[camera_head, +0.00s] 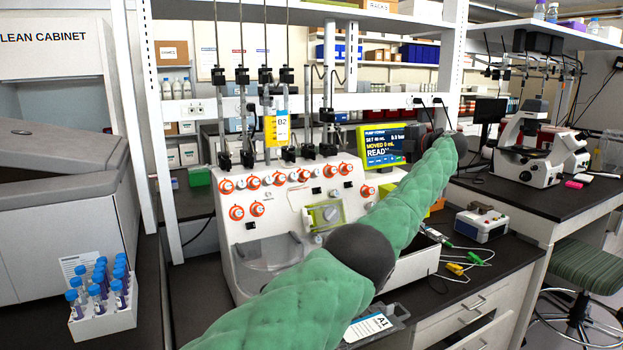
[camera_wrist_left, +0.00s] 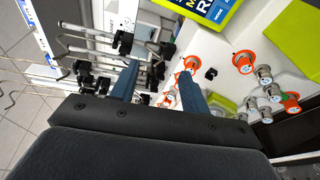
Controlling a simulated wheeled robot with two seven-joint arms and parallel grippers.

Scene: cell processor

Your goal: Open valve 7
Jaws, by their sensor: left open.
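The white cell processor (camera_head: 285,235) stands on the bench with several valves on its front, white knobs in orange rings. An upper row runs from the left valve (camera_head: 226,187) to the right one (camera_head: 345,168); another valve (camera_head: 367,191) sits lower right. Their numbers are too small to read, so I cannot tell which is valve 7. My left forearm crosses in front of the panel's right side, and its gripper is largely hidden in the head view. In the wrist view my left gripper (camera_wrist_left: 160,72) is open, fingers apart, with an orange-ringed valve (camera_wrist_left: 190,63) beyond the right fingertip.
A yellow-green pump screen (camera_head: 388,145) stands behind the panel's right side. Poles with black clamps and a yellow B2 tag (camera_head: 277,127) rise behind the valves. A rack of blue-capped tubes (camera_head: 103,300) is at left; a microscope (camera_head: 535,150) is at right.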

